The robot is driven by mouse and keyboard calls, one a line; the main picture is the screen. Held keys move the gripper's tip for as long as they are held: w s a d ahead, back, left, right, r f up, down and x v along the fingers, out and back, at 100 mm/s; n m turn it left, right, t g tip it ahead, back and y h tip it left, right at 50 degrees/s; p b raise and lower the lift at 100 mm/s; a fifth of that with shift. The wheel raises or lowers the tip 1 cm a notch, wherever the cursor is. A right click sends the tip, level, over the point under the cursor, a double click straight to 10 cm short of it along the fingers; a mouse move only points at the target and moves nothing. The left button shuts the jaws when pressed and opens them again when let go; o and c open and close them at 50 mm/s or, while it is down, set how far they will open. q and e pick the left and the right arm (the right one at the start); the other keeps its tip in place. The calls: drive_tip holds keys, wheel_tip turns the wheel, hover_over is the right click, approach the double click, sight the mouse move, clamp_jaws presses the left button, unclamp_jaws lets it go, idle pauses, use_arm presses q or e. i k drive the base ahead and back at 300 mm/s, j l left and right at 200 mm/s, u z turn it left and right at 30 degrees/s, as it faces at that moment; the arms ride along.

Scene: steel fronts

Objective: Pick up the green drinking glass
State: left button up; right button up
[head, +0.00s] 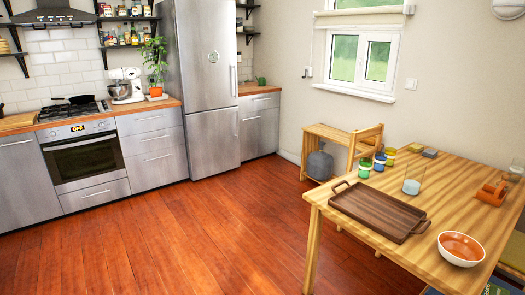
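A small green object (261,81) stands on the short wooden counter to the right of the fridge. It may be the green drinking glass, but it is too small to tell. On the dining table, a clear glass-like vessel (412,186) with a pale blue-white lower part stands behind the tray. Several small jars or cups in green, blue and yellow (365,171) stand at the table's far left corner; none is clearly a drinking glass. Neither of my grippers is in the head view.
The wooden table (405,264) at right holds a brown tray (380,208), a white bowl with orange inside (461,248) and an orange object (492,193). A wooden chair (368,145) stands behind it. The floor (190,235) between table and kitchen units is clear. The fridge (206,90) is closed.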

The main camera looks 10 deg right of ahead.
sight(365, 169)
drive_tip(key=i, duration=1.95)
